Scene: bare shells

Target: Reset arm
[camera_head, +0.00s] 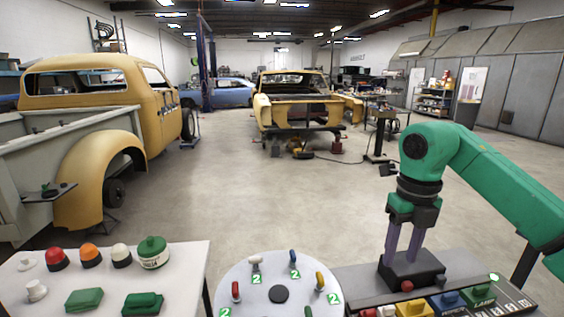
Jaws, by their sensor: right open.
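My right arm (480,175) is green and comes in from the right, bent at a joint, with its gripper pointing down. My right gripper (402,252) has two purplish fingers, apart from each other, over a dark block (425,277) on the grey table at the right. The fingertips are close to the block's top; I cannot tell whether they touch it. I see nothing held between them. My left gripper and arm are not in view.
A grey table (357,281) carries coloured blocks, including a blue one (447,303). A round white disc (250,293) with coloured pegs is at bottom middle. A white table (190,258) with coloured domes is at left.

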